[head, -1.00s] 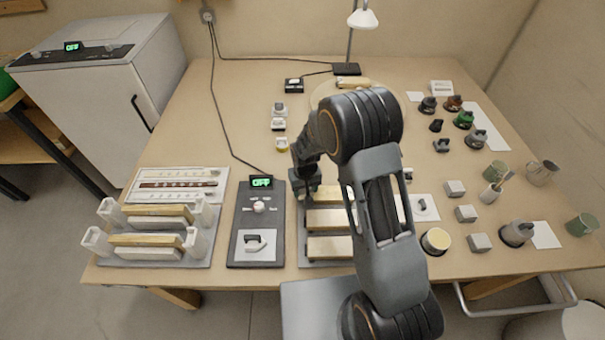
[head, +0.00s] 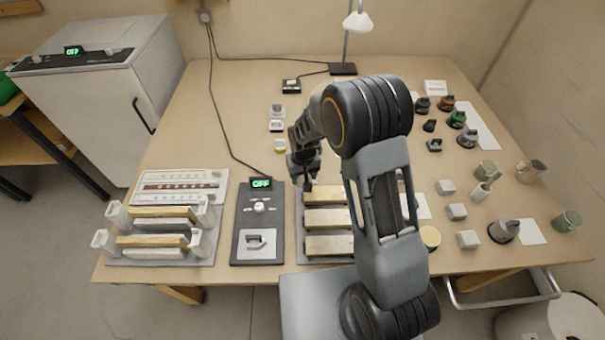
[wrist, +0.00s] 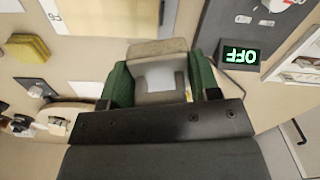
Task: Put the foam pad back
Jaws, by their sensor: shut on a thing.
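My gripper (wrist: 158,88) is shut on a grey-beige block, which I take to be the foam pad (wrist: 155,48). It sits between the green finger pads in the wrist view, with a paler square patch on its near side. In the head view my gripper (head: 306,180) is over the back left of the grey tray (head: 301,250), and the held piece is too small to make out. Several pale yellow blocks (head: 328,220) lie in rows in that tray; my arm hides the tray's right part.
Left of the tray is a dark control box (head: 241,225) with a green OFF display (head: 261,183). White racks (head: 203,242) holding bars stand farther left. Small items (head: 277,126) stand behind the gripper. Cups and grey blocks (head: 457,211) fill the right side.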

